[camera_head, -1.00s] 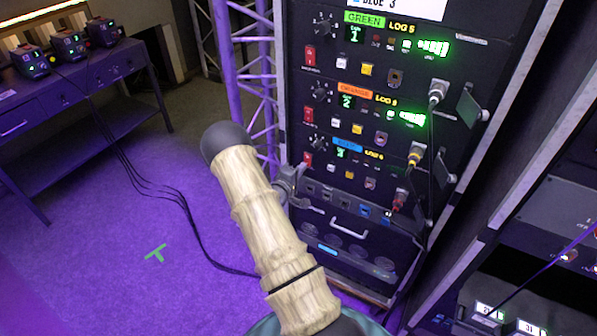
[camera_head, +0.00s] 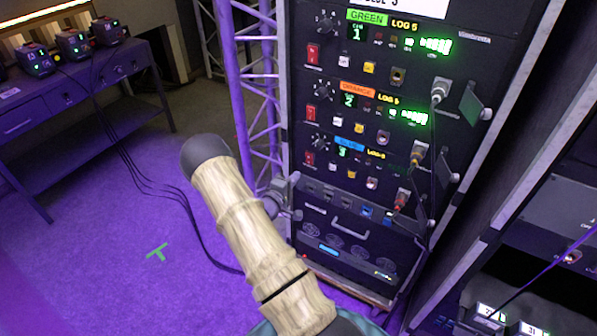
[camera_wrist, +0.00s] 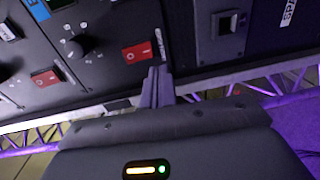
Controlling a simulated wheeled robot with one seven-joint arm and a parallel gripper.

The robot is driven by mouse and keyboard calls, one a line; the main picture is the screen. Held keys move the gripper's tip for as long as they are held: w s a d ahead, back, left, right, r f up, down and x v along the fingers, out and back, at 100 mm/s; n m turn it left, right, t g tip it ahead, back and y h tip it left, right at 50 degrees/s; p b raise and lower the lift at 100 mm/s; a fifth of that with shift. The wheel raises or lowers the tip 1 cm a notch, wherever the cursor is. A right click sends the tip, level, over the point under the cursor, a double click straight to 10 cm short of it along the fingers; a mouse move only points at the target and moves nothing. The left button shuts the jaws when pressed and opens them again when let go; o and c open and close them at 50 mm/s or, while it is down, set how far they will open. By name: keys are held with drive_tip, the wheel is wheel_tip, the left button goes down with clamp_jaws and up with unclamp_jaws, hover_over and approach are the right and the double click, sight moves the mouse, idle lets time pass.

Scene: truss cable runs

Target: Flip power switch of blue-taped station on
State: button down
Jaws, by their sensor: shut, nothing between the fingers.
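The blue-taped station is the lowest of three stacked panels, with a blue tape label (camera_head: 350,143) and a red rocker switch (camera_head: 309,158) at its left edge. It shows no bright green bar like the two panels above. In the wrist view, its red switch (camera_wrist: 138,52) bears I and O marks; I cannot tell which side is pressed in. A bit of blue tape (camera_wrist: 60,4) shows at the top. My gripper (camera_wrist: 155,72) is shut and empty, its tips just beside the switch's lower right; contact is unclear. In the head view, the fingertips are hard to make out.
The orange-taped panel's red switch (camera_wrist: 46,78) and a black knob (camera_wrist: 74,50) are close by. A purple truss (camera_head: 238,90) stands left of the rack. Cables hang at the rack's right side.

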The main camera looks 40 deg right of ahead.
drive_tip(key=f+b+v, duration=0.1)
drive_tip(key=v, duration=0.8)
drive_tip(key=shift+s+f, duration=0.2)
drive_tip(key=shift+f, duration=0.2)
drive_tip(key=w+a+r+m+y+p, duration=0.1)
drive_tip(key=a+r+m+y+p, duration=0.4)
drive_tip(key=a+r+y, duration=0.9)
drive_tip(key=s+a+r+g+y+p, duration=0.1)
drive_tip(key=s+a+r+g+p, duration=0.1)
drive_tip(key=s+r, duration=0.3)
drive_tip(key=s+a+r+g+y+p, duration=0.1)
drive_tip(key=s+a+r, duration=0.4)
drive_tip(key=s, duration=0.6)
drive_tip(key=shift+s+a+r+n+g+p, duration=0.2)
drive_tip(key=shift+a+r+n+g+p, duration=0.25)
drive_tip(key=shift+p, duration=0.45)
